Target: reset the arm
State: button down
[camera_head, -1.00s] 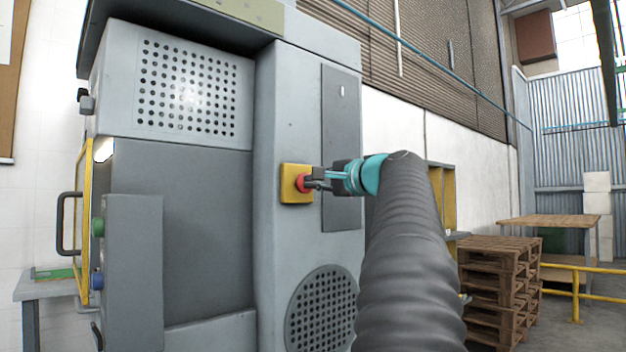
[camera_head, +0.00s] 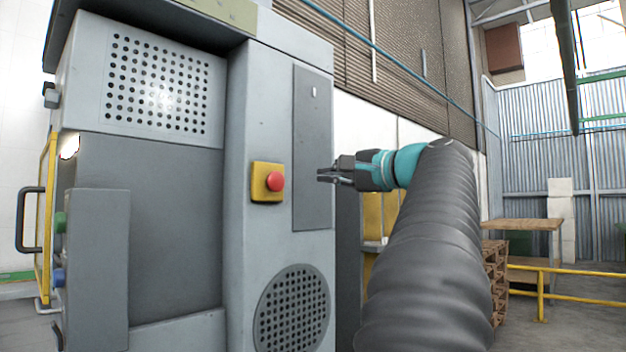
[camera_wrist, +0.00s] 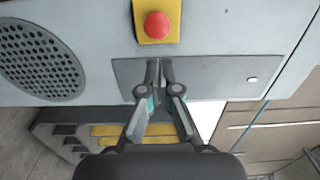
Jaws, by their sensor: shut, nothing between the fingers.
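My gripper (camera_head: 322,175) is shut and empty at the end of my arm. In the head view it stands to the right of the red button (camera_head: 275,181) on its yellow box (camera_head: 259,190), apart from it. In the wrist view my gripper (camera_wrist: 163,66) points at the machine's front, over the dark grey panel (camera_wrist: 215,75). The red button (camera_wrist: 157,26) shows above the fingertips there, with clear space between them.
The grey machine (camera_head: 245,110) fills the left and middle of the head view. A yellow railing (camera_head: 575,271), a wooden table (camera_head: 530,225) and stacked pallets (camera_head: 497,265) stand at the right. Some floor between them is open.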

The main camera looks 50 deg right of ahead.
jog(key=shift+s, duration=0.5)
jog(key=w+a+f+n+g+y, duration=0.1)
jog(key=w+a+f+n+g, duration=0.3)
jog(key=a+f, duration=0.8)
jog(key=w+a+f+n+g+y, duration=0.25)
jog(key=w+a+f, duration=0.25)
jog(key=a+f, duration=0.75)
jog(key=s+a+f+n+g+h, duration=0.1)
jog(key=s+a+f+n+g, duration=0.1)
jog(key=s+f, duration=0.3)
jog(key=s+a+f+n+g+h, duration=0.1)
jog(key=s+a+f+n, duration=0.4)
jog(key=f, duration=0.8)
jog(key=s+a+f+n+g+h, duration=0.1)
jog(key=s+a+f+n+g, duration=0.2)
jog(key=s+f, duration=0.4)
notch_tip(320, 180, down, 2)
jog(key=shift+s+a+f+n, duration=0.2)
jog(key=shift+a+n, duration=0.2)
jog(key=shift+n, duration=0.25)
